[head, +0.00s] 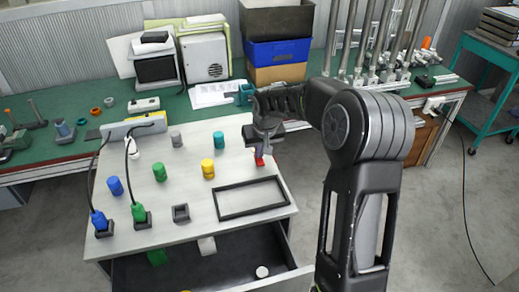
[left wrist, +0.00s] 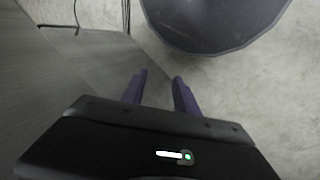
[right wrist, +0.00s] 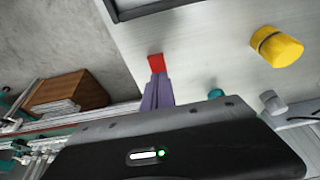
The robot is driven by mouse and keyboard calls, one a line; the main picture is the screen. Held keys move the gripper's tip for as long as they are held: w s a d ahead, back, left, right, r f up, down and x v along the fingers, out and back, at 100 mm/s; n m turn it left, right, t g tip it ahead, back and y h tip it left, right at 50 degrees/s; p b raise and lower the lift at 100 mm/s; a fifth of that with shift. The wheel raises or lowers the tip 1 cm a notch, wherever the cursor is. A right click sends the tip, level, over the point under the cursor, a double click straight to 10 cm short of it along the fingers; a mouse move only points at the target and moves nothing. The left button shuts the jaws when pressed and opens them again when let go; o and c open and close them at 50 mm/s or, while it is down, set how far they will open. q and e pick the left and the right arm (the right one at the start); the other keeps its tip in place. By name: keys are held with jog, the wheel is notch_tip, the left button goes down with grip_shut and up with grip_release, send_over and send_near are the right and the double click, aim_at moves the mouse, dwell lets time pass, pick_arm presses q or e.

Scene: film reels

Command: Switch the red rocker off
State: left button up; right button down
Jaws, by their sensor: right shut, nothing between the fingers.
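The red rocker (head: 259,161) is a small red piece on the right part of the white tabletop. It also shows in the right wrist view (right wrist: 156,62). My right gripper (head: 259,150) is above it with its fingers pointing down. In the right wrist view the fingers (right wrist: 158,78) are together and empty, their tips at the rocker's edge. They partly cover it, and I cannot tell whether they touch it or which way it is tilted. My left gripper (left wrist: 159,77) is open and empty in the left wrist view, away from the rocker.
A black rectangular frame (head: 221,212) lies in front of the rocker. Yellow (head: 208,169), green and blue cylinders stand to its left. Blue (head: 99,220) and green plugs with black cables are at the left edge. An open drawer (head: 222,262) juts out below.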

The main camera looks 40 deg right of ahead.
jog(key=shift+f+b, duration=0.25)
jog(key=shift+b, duration=0.1)
jog(key=shift+w, duration=0.1)
jog(key=shift+f, duration=0.1)
jog(key=shift+s+a+f, duration=0.1)
jog(key=shift+s, duration=0.2)
jog(key=shift+s+a+b, duration=0.2)
jog(key=shift+s+b, duration=0.2)
jog(key=shift+s, duration=0.2)
